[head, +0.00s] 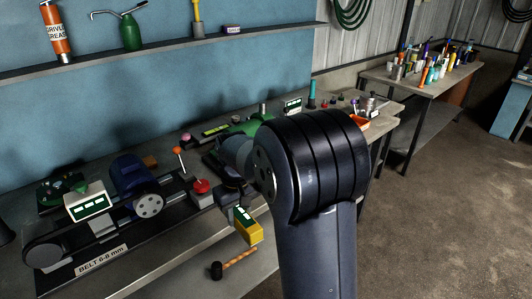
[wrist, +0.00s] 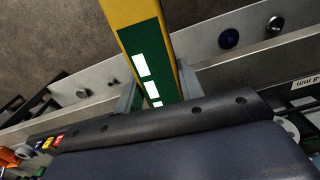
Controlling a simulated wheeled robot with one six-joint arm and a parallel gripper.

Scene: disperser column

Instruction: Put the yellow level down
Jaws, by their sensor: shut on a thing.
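The yellow level (head: 248,232), with a dark green label and white windows, is held in my gripper (head: 240,208). In the head view it is tilted and sits over the bench's front edge; I cannot tell its height above the bench. In the wrist view the yellow level (wrist: 130,20) runs up out of the picture, and the grey fingers of my gripper (wrist: 158,90) press on both its sides. My arm hides part of the workbench (head: 150,262) behind it.
A blue-motored belt machine (head: 135,178) stands on the bench at left. A red knob (head: 201,187) and an orange-tipped lever (head: 180,152) are near the gripper. A black-headed hammer (head: 232,264) lies low in front. A second table (head: 425,80) with bottles stands back right.

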